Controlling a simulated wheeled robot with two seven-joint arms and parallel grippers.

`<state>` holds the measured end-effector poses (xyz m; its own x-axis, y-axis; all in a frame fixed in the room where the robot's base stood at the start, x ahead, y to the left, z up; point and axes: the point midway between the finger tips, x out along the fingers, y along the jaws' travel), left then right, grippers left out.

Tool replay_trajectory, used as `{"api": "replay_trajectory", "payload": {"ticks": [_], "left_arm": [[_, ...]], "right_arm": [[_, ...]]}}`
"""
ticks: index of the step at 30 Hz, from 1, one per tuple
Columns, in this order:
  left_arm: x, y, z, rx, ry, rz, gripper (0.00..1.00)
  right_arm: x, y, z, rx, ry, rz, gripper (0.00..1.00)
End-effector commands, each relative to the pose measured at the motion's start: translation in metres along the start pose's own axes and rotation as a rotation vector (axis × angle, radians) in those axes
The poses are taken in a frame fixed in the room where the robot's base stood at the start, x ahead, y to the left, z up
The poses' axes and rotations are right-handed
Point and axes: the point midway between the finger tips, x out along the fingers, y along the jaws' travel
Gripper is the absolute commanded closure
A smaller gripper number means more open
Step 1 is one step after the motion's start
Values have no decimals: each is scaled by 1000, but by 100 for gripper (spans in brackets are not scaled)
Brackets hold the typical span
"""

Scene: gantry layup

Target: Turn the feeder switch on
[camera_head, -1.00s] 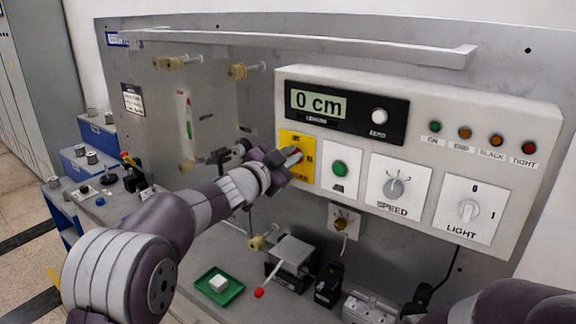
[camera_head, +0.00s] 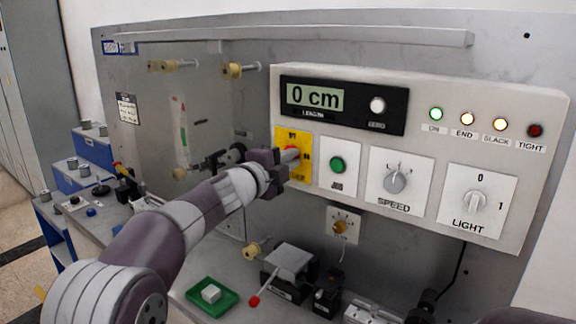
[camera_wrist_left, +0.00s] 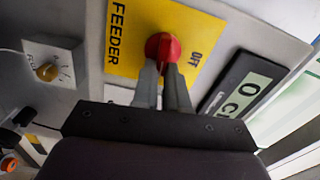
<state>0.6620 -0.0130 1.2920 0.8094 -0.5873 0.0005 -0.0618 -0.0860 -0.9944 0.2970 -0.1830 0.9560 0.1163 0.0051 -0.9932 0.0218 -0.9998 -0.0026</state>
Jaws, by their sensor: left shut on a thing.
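The feeder switch (camera_wrist_left: 163,47) is a red knob on a yellow plate (camera_head: 302,172) at the left end of the control panel. In the left wrist view the plate reads FEEDER and OFF. My left gripper (camera_head: 288,156) is shut on the red knob, with a finger on each side of it (camera_wrist_left: 163,80). The gripper hides most of the knob in the head view. On the panel, the ON, END and SLACK lamps (camera_head: 436,114) are lit and the TIGHT lamp (camera_head: 535,131) is dark. My right gripper is not in view.
The display (camera_head: 315,98) reads 0 cm. A green button (camera_head: 338,165), the SPEED knob (camera_head: 395,181) and the LIGHT knob (camera_head: 474,202) sit to the right of the switch. A green tray (camera_head: 226,301) with a white block and a red-tipped lever (camera_head: 254,301) are below.

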Motion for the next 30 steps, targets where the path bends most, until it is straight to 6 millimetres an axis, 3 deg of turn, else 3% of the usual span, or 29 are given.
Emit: {"api": "replay_trajectory", "payload": {"ticks": [10,25,26,27,30], "left_arm": [[0,6,0,107,1,6,100],[1,8,0,121,2,9,100],[1,8,0,121,2,9,78],[1,7,0,121,2,9,64],[1,6,0,121,1,7,62]], "right_arm": [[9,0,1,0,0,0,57],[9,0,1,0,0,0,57],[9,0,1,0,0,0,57],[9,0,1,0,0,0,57],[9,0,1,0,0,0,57]]}}
